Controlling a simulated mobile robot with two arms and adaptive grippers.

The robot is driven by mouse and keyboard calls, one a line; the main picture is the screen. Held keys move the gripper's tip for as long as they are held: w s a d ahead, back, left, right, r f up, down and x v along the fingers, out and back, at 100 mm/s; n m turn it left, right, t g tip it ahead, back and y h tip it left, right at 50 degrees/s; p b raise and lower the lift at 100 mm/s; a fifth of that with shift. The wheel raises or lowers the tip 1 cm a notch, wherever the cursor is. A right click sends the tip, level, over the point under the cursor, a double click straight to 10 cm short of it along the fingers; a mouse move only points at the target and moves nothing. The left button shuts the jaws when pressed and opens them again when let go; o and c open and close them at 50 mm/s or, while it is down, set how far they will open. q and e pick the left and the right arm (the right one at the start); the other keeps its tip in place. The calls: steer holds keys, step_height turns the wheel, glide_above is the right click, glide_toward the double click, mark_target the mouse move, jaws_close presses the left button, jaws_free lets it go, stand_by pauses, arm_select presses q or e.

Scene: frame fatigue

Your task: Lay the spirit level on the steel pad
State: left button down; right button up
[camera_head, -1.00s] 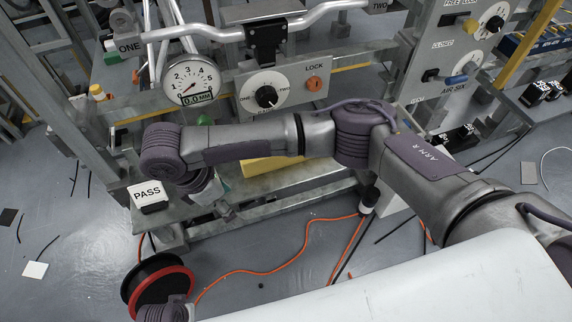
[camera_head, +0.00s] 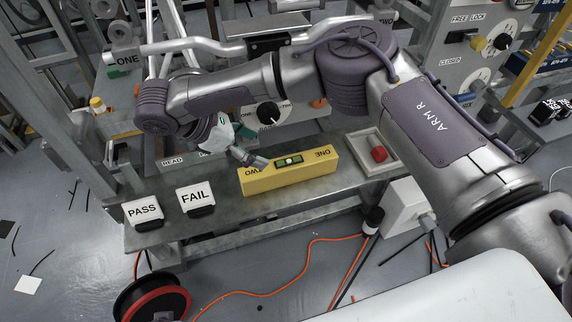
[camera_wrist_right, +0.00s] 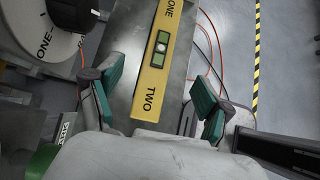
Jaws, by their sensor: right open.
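The spirit level (camera_head: 290,170) is a yellow bar with a green vial and the words ONE and TWO. It lies on the grey metal shelf. My right gripper (camera_head: 248,157) is at its left part in the head view, partly hidden by my own wrist. In the right wrist view the level (camera_wrist_right: 153,80) shows between the two green-padded fingers of my right gripper (camera_wrist_right: 158,78), which are spread apart and empty. A flat grey plate (camera_head: 265,24) above the black clamp on the bar may be the steel pad; I cannot tell. My left gripper is out of view.
PASS (camera_head: 143,211) and FAIL (camera_head: 195,197) signs stand on the shelf (camera_head: 225,215) left of the level. A tray (camera_head: 360,145) with a red item is to its right. A dial with a knob (camera_head: 268,113) is behind. An orange cable (camera_head: 300,258) lies on the floor.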

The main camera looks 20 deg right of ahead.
mark_target(289, 162)
steer(key=b+x, duration=0.1)
steer(key=x, duration=0.7)
steer(key=shift+d+b, duration=0.2)
steer(key=shift+b, duration=0.1)
steer(key=shift+b+x, duration=0.7)
steer(key=shift+x, duration=2.05)
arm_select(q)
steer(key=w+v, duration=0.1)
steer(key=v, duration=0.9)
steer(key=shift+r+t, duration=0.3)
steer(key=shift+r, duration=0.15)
arm_select(e)
steer(key=shift+a+f, duration=0.2)
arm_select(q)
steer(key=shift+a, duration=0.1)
arm_select(e)
steer(key=shift+c, duration=0.3)
steer(key=shift+r, duration=0.1)
jaws_close()
